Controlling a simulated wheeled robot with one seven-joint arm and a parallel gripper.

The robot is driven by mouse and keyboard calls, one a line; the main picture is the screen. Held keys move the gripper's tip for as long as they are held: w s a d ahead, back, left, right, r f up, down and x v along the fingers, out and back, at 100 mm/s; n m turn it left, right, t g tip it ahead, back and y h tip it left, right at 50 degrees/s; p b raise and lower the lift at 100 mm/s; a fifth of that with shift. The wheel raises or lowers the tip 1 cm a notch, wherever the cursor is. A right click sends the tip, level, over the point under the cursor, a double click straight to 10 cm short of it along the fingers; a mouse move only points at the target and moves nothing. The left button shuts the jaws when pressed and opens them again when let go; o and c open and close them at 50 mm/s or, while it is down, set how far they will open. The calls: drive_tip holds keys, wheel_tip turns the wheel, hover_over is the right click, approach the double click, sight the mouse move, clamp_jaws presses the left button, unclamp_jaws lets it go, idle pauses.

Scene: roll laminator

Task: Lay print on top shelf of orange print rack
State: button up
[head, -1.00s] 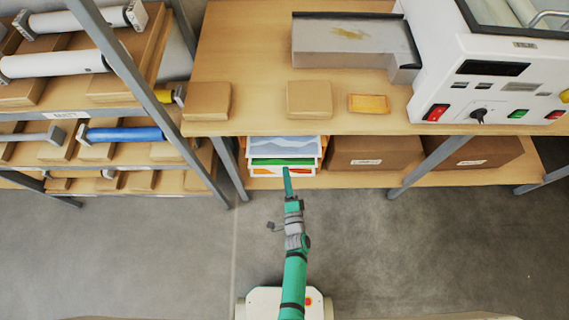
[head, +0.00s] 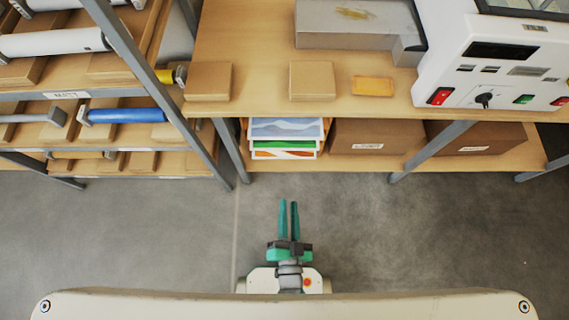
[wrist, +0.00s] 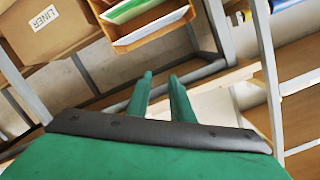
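The orange print rack (head: 326,126) stands on the lower shelf under the table. Its orange-brown edge (wrist: 152,38) shows at the top of the wrist view. A print with blue-grey waves (head: 286,129) lies on its top level. A green print (head: 284,145) and an orange one (head: 284,154) show at the levels below. My gripper (head: 288,203) is in front of the rack, apart from it, over the floor. Its two green fingers are open with a narrow gap and nothing between them, as the wrist view (wrist: 160,76) also shows. The rack's back is hidden by the tabletop.
Brown boxes (head: 375,145) stand right of the rack; one labelled LINER (wrist: 50,22) shows in the wrist view. Grey table legs (head: 230,152) flank the shelf. A roll shelf (head: 66,95) is at left, the laminator (head: 490,75) above right. The floor in front is clear.

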drive_tip(key=s+a+r+n+g, duration=0.1)
drive_tip(key=s+r+n, duration=0.5)
drive_tip(key=r, duration=0.6)
drive_tip(key=shift+s+r+h, duration=0.25)
drive_tip(key=shift+s+h, duration=0.05)
drive_tip(key=shift+s, duration=0.2)
drive_tip(key=shift+d, duration=0.1)
